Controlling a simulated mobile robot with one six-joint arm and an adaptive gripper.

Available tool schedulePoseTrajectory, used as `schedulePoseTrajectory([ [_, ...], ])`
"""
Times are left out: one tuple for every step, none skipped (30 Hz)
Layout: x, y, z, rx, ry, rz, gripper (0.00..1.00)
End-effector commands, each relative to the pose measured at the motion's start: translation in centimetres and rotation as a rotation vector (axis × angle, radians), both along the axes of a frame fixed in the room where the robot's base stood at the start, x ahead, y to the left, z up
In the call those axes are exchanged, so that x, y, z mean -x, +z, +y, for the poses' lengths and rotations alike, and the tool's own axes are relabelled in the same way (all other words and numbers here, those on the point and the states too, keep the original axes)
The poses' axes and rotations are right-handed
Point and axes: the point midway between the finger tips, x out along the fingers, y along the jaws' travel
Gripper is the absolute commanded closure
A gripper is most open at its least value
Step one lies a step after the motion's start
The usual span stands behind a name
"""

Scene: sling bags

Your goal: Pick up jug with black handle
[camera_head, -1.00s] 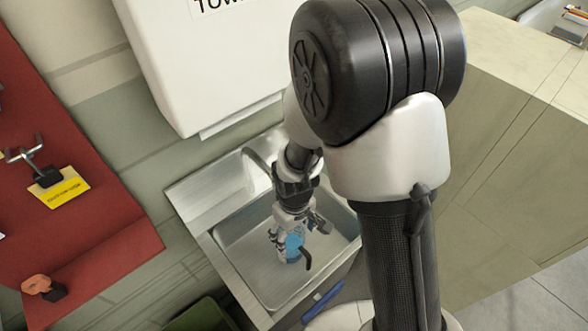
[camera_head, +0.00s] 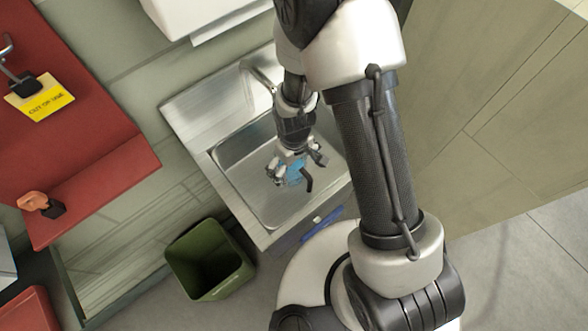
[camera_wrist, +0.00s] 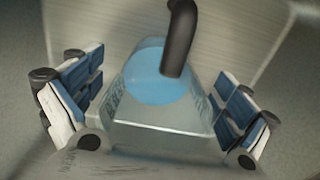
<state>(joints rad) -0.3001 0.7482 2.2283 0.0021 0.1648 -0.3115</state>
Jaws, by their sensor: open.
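The jug (camera_wrist: 165,112) is a clear, box-shaped vessel with a round blue lid and a black handle (camera_wrist: 180,38). In the wrist view it stands between the two fingers of my gripper (camera_wrist: 158,112), which are open with a gap on each side of it. In the head view my gripper (camera_head: 296,168) is down over the sink basin, and the jug's blue lid (camera_head: 296,174) and black handle (camera_head: 309,183) show below it. The jug's body is mostly hidden there by my gripper.
The steel sink (camera_head: 235,185) has walls around the jug and a faucet (camera_head: 258,75) at the back. A red board (camera_head: 95,150) with a yellow sign (camera_head: 40,97) is at left.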

Motion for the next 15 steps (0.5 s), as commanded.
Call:
schedulePoseTrajectory([
  [-0.02,0.09,0.0,-0.001,0.0,-0.001,0.04],
  [-0.02,0.1,0.0,-0.001,0.0,-0.001,0.04],
  [-0.01,0.1,0.0,0.0,0.0,0.0,0.07],
  [-0.01,0.11,0.0,0.0,0.0,0.0,0.09],
  [-0.01,0.11,0.0,0.0,0.0,0.0,0.11],
  [-0.01,0.11,0.0,0.0,0.0,0.0,0.14],
  [-0.01,0.11,0.0,0.0,0.0,0.0,0.16],
  [-0.01,0.11,0.0,0.0,0.0,0.0,0.18],
  [-0.01,0.11,0.0,0.0,0.0,0.0,0.2],
  [-0.01,0.11,0.0,0.0,0.0,0.0,0.22],
  [-0.01,0.12,0.0,0.0,0.0,0.0,0.24],
  [-0.01,0.12,0.0,0.0,0.0,0.0,0.27],
  [-0.01,0.12,0.0,0.0,0.0,0.0,0.29],
  [-0.01,0.12,0.0,0.0,0.0,0.0,0.31],
  [-0.01,0.12,0.0,0.0,0.0,0.0,0.34],
])
